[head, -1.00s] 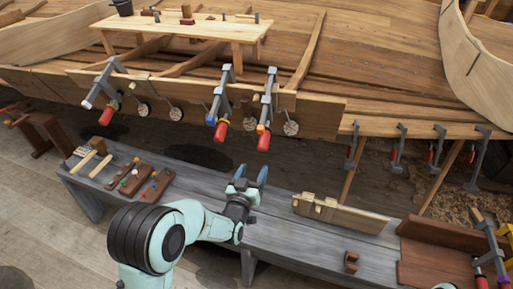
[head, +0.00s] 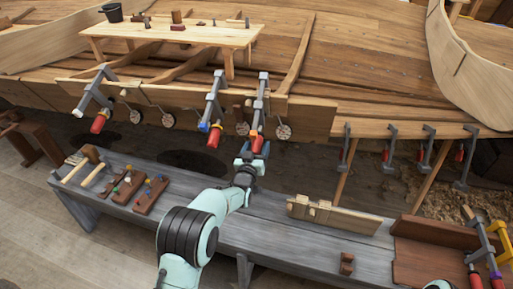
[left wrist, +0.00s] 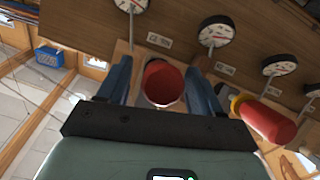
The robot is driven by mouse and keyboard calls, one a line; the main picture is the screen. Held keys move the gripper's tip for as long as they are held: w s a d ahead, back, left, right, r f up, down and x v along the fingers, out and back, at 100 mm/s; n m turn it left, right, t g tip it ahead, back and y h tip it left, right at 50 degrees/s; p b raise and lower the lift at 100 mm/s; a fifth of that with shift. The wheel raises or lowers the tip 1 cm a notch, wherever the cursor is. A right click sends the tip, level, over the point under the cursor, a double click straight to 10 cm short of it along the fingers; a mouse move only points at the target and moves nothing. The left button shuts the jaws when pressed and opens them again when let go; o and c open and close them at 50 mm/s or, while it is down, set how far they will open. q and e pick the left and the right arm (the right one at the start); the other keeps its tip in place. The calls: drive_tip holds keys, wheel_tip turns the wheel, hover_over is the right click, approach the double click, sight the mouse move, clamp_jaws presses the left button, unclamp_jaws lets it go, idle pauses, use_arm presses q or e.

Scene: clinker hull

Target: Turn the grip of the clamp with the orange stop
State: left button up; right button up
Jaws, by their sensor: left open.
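The clamp with the orange stop (head: 261,103) is the rightmost of three large grey clamps on the hull plank. Its orange stop (head: 253,133) shows above its red grip (head: 257,143), which points down. My left gripper (head: 254,150) is open at this grip from below. My right gripper is not in view.
The middle clamp (head: 213,100), with a blue stop, hangs close to the left. A second red grip (left wrist: 268,121) with a yellow collar shows right of the fingers in the wrist view. Round dials (head: 283,131) hang along the plank. The grey bench (head: 270,232) lies below.

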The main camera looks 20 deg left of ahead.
use_arm(q)
drive_tip(key=shift+w, duration=0.15)
drive_tip(key=c, duration=1)
